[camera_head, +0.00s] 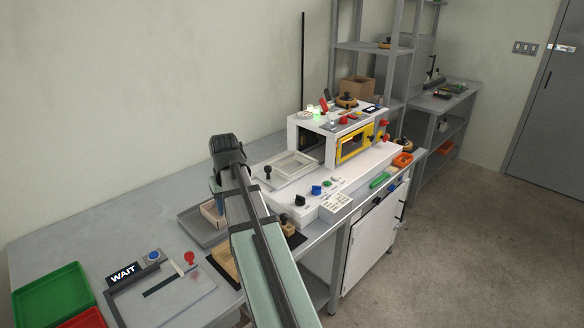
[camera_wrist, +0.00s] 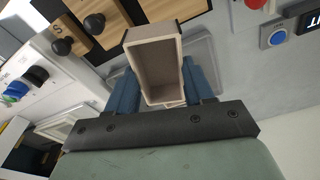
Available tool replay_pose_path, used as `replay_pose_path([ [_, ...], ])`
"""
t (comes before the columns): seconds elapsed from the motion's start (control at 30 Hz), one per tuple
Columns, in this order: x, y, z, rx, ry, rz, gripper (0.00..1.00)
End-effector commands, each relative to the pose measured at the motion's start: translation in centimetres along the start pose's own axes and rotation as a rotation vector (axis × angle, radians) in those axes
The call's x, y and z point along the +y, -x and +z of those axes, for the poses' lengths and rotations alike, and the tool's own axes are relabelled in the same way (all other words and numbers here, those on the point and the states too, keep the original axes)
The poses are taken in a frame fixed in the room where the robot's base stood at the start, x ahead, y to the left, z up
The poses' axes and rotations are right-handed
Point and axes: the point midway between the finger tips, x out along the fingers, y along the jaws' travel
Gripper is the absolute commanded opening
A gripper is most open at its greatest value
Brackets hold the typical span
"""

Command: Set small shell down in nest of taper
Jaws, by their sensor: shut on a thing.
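The small shell is a beige open box. In the wrist view the shell (camera_wrist: 155,72) sits between the two blue fingers of my gripper (camera_wrist: 160,85), which is shut on it, its open side facing the camera. In the head view the shell (camera_head: 211,212) shows under my gripper (camera_head: 215,187), over the grey tray; I cannot tell whether it touches the tray. My arm hides part of it. A pale rectangular frame with a recess (camera_head: 291,164), seemingly the nest, lies empty in front of the white machine with the yellow window (camera_head: 355,145), to the right of my gripper.
The grey tray (camera_head: 187,222) is below the shell. A wooden board (camera_head: 222,262) with black-knobbed blocks is near the table's front edge. The WAIT sign (camera_head: 124,273) and green tray (camera_head: 50,291) are at lower left.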

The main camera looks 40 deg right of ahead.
Motion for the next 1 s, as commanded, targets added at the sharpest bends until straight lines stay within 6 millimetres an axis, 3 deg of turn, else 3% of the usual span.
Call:
replay_pose_path([
  [0.03, 1.9, 0.4, -1.3, 0.0, -0.027, 0.003, 0.23],
  [0.6, 23.2, 5.9, -12.5, 0.001, -0.238, 0.029, 0.23],
  [0.8, 30.5, 8.5, -17.1, 0.001, -0.115, 0.014, 0.23],
  [0.9, 32.8, 9.6, -19.6, 0.001, 0.02, -0.003, 0.23],
  [1.0, 33.8, 10.4, -21.7, 0.0, 0.167, -0.021, 0.23],
])
